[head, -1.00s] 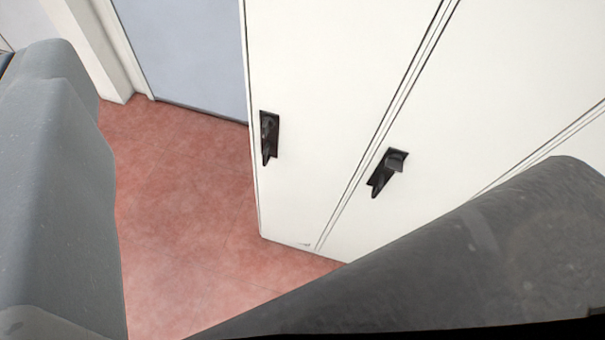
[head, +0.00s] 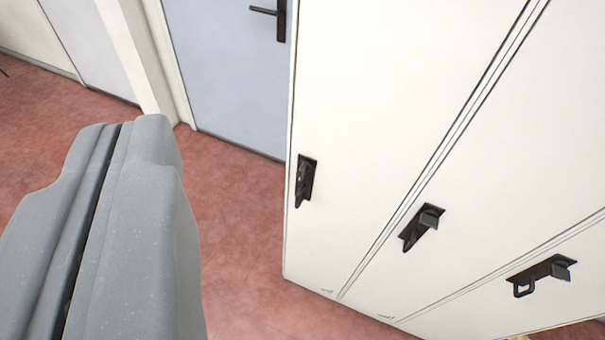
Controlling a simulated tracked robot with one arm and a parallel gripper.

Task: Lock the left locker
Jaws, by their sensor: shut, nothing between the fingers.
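The left locker (head: 370,100) is a tall white door at the left end of a white locker row. Its black latch (head: 305,181) sits near the door's left edge on a narrow plate; its lever lies along the plate, pointing down. Whether it is locked, I cannot tell. My gripper (head: 125,128) is the grey two-part shape at the left, its halves together along a dark seam. It is empty and apart from the latch, to its left in the picture. Its lower part runs out of view.
The middle locker's latch (head: 422,227) and the right locker's latch (head: 543,275), with a loop, stick out from their doors. A blue-grey door (head: 225,75) with a black handle (head: 268,12) stands behind. The red floor (head: 240,225) between my gripper and the lockers is clear.

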